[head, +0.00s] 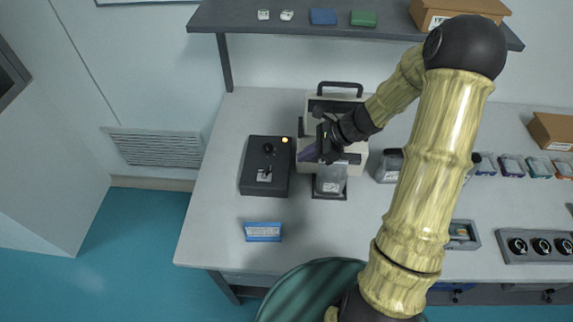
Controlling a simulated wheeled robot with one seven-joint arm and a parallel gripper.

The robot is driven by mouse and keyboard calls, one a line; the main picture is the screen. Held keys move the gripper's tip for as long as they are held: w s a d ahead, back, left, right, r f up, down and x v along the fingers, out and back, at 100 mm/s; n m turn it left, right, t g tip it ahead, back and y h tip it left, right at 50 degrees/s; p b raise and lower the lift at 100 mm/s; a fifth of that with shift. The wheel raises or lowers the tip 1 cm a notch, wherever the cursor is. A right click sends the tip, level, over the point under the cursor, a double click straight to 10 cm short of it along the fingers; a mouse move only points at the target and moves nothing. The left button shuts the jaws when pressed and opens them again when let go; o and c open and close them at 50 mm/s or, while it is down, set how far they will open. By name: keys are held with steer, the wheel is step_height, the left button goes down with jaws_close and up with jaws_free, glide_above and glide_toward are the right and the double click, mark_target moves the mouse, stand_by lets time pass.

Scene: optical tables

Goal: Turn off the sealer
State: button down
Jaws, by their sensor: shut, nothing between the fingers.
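The sealer appears to be the beige machine (352,160) with a black top handle, standing at the back of the table. A clear container (330,178) sits at its front on a dark base. Just left of it is a black control box (254,180) with a round dark knob, a lit yellow lamp (285,140) and a small lever switch on a pale plate (265,174). My gripper (304,155) is shut and empty, in front of the machine, pointing left toward the box's right edge. My wrist hides part of the machine. Whether the fingers touch anything cannot be told.
A blue-and-white box (263,232) lies on the table in front of the control box. A shelf (290,27) with small boxes hangs above the back. My arm covers the table's middle. A dark panel with round knobs (540,246) is at right. The table's left end is clear.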

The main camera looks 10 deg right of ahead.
mark_target(268, 171)
steer(key=p+x, duration=0.1)
steer(key=x, duration=0.9)
steer(key=shift+r+p, duration=0.2)
steer(key=shift+p, duration=0.1)
steer(key=shift+w+h, duration=0.2)
steer(key=shift+h, duration=0.1)
